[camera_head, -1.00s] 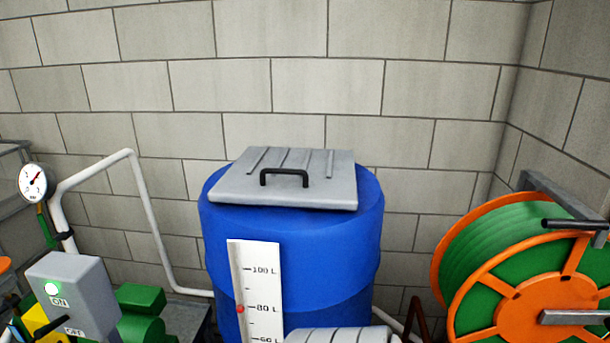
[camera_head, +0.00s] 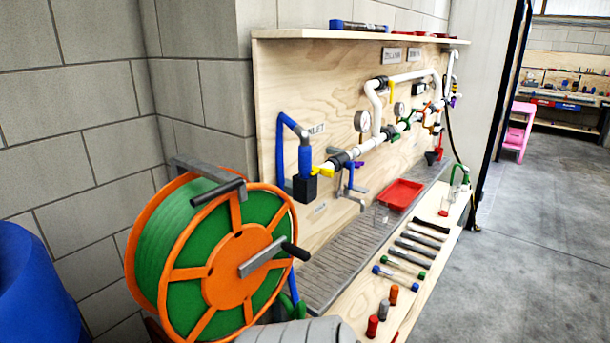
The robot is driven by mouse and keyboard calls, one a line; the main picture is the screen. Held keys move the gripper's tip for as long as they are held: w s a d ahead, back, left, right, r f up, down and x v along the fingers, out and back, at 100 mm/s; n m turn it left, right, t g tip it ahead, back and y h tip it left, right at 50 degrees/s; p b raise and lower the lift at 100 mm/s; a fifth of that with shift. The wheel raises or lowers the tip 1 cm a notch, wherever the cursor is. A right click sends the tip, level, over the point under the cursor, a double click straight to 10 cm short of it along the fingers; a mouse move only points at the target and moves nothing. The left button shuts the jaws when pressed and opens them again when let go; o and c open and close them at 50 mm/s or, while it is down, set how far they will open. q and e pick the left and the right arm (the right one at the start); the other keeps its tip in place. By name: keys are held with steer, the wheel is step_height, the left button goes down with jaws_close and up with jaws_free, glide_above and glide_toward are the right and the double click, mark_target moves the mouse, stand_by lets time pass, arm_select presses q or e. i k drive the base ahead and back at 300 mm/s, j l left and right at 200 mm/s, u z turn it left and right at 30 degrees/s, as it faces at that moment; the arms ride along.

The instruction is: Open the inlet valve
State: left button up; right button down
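A plywood panel (camera_head: 285,75) carries white piping (camera_head: 368,146) with several coloured valve handles. A yellow handle (camera_head: 322,170) sits at the pipe's left end, beside a black block (camera_head: 305,190) and a blue hose (camera_head: 305,157). A small label above this end is too small to read surely, so I cannot tell for certain which valve is the inlet valve. Green handles (camera_head: 404,126) show farther along the pipe. Neither of my grippers is in view.
A hose reel (camera_head: 237,266) with orange rims and green hose stands in front of the panel's left end. A blue barrel (camera_head: 35,290) is at far left. Tools and a red tray (camera_head: 401,194) lie on the bench. The concrete floor (camera_head: 535,240) at right is clear.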

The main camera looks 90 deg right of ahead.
mark_target(351, 177)
steer(key=z, duration=3.05)
steer(key=i+l+u, duration=0.1)
steer(key=u, duration=0.3)
steer(key=i+l+u, duration=0.1)
steer(key=u, duration=0.3)
steer(key=l+u, duration=0.2)
steer(key=u, duration=0.25)
steer(key=i+l+u, duration=0.1)
steer(key=u, duration=0.3)
steer(key=l+u, duration=0.25)
steer(key=u, duration=0.15)
steer(key=l+u, duration=0.15)
steer(key=l, duration=0.3)
steer(key=k+l+u, duration=0.15)
steer(key=l, duration=0.25)
steer(key=l+u, duration=0.2)
steer(key=l, duration=0.25)
steer(key=k+l+u, duration=0.15)
steer(key=l, duration=0.25)
steer(key=k+l+u, duration=0.15)
steer(key=l, duration=0.25)
steer(key=k+l+u, duration=0.15)
steer(key=l, duration=0.25)
